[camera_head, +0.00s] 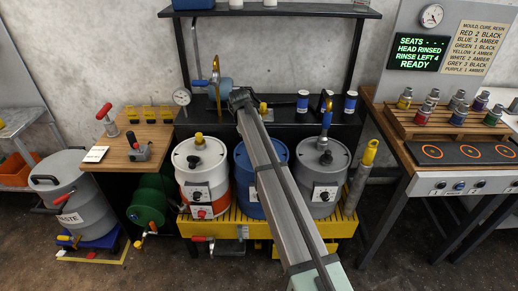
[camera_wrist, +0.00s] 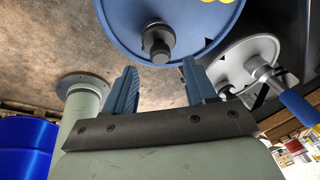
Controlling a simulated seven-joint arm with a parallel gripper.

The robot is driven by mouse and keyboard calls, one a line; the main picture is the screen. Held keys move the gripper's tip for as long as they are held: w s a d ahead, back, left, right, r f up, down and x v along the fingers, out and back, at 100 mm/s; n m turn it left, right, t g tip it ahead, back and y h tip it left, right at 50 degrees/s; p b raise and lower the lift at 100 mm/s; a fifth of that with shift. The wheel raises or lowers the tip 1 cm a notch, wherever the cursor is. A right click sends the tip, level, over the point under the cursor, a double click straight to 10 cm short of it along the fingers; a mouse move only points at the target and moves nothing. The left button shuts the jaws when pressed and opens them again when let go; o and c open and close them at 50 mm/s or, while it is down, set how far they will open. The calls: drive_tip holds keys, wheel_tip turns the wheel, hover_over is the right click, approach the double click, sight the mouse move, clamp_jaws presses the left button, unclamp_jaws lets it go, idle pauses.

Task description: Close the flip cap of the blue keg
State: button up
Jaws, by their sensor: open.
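The blue keg (camera_head: 244,185) stands between a white keg and a grey keg, partly hidden behind my arm in the head view. In the wrist view, a blue round top (camera_wrist: 195,28), which looks like this keg's, carries a black capped fitting (camera_wrist: 157,42). I cannot tell which part is the flip cap or how far open it is. My gripper (camera_head: 240,98) is at the far end of my arm, above and behind the kegs in the head picture. In the wrist view my gripper (camera_wrist: 160,72) has its fingers apart with nothing between them, near the black fitting.
The white keg (camera_head: 188,160) and grey keg (camera_head: 335,175) flank the blue one on a yellow pallet (camera_head: 345,224). A blue-handled tap (camera_head: 326,120) rises from the grey keg. A black shelf rack (camera_head: 355,55) stands behind. A wooden table (camera_head: 128,153) is on the left.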

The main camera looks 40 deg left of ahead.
drive_tip(key=v, duration=0.8)
drive_tip(key=shift+r, duration=0.15)
